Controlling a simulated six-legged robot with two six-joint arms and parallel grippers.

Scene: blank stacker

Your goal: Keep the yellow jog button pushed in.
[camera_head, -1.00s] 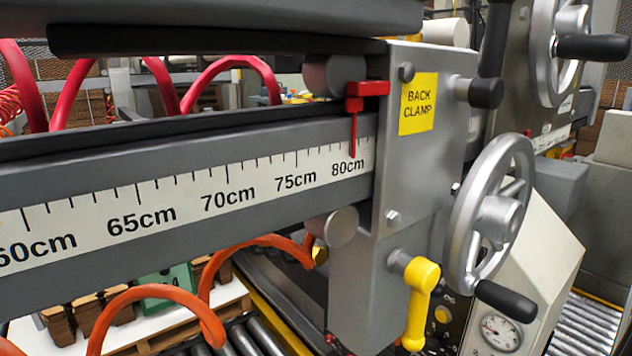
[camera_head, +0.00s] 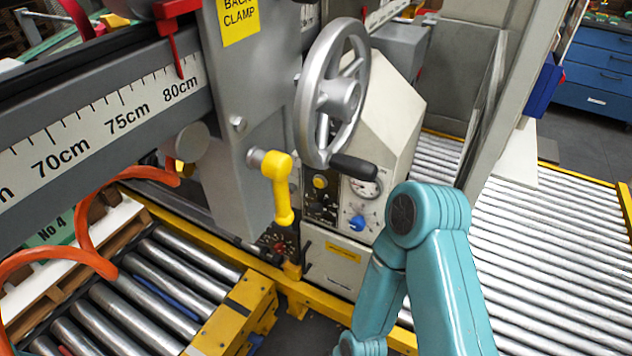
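The yellow jog button (camera_head: 320,181) is a small round yellow button on the dark control panel (camera_head: 322,208) of the beige machine housing. It sits below the handwheel, left of the gauge. I cannot tell from here whether it is pushed in. My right arm shows as a bent teal arm at the lower right, in front of the housing, and its gripper is out of view below the frame. My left arm and gripper are not in view. Nothing is seen touching the button.
The grey handwheel (camera_head: 340,95) with its black handle (camera_head: 354,168) juts out just above the panel. A yellow lever (camera_head: 281,188) hangs left of the panel. A blue knob (camera_head: 357,223) and gauge (camera_head: 364,187) are beside the button. Roller conveyors (camera_head: 540,250) lie right and lower left.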

